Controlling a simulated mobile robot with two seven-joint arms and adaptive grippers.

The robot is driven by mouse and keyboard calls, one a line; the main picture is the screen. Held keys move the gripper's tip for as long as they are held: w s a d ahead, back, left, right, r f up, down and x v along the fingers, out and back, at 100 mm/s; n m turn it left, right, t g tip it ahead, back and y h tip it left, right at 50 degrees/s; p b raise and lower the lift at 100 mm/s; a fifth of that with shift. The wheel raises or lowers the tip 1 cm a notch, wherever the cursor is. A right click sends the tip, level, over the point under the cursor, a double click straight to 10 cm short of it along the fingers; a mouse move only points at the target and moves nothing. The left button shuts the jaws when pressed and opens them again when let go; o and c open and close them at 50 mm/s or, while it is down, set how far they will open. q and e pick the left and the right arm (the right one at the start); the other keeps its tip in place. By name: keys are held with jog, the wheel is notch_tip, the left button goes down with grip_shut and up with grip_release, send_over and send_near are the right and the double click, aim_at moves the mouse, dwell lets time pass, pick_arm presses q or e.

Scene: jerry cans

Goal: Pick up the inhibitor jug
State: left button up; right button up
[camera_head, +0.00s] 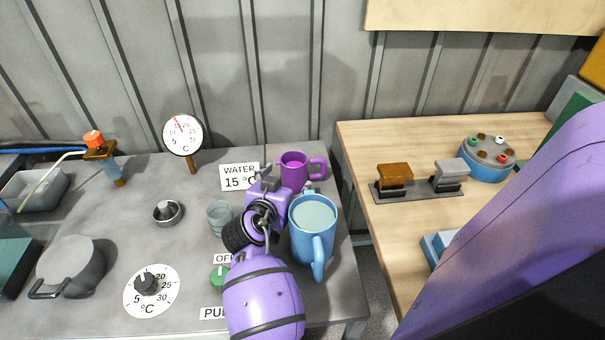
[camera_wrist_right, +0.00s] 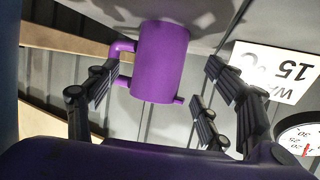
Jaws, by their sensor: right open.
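A small purple jug (camera_head: 294,170) with a handle on its right stands on the grey bench near its back right edge. It also shows in the right wrist view (camera_wrist_right: 160,62), upside down. A larger blue jug (camera_head: 311,238), filled with pale liquid, stands in front of it, its handle toward the camera. No name shows on either jug, so I cannot tell which is called inhibitor. My right gripper (camera_head: 286,182) is open just in front of the purple jug; in the right wrist view its fingers lie on either side, apart from it. My left gripper is not in view.
A small glass (camera_head: 219,215) stands left of my right wrist. A WATER 15 °C sign (camera_head: 240,177), dial gauge (camera_head: 183,134) and temperature knob (camera_head: 150,290) are on the bench. A gap separates it from the wooden table (camera_head: 375,140) at right. A corrugated wall stands behind.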

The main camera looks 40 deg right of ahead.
aim_at(290, 178)
jog(key=x, duration=0.4)
jog(key=shift+w+d+r, duration=0.1)
jog(key=shift+w, duration=0.05)
jog(key=shift+w+d+f, duration=0.2)
jog(key=shift+d+f, duration=0.05)
jog(key=shift+d, duration=0.1)
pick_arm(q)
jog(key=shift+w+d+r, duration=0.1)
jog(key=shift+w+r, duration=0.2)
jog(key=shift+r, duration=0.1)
pick_arm(e)
jog(key=shift+a, duration=0.1)
jog(key=shift+c, duration=1.2)
jog(key=c, duration=1.3)
jog(key=shift+r, duration=0.15)
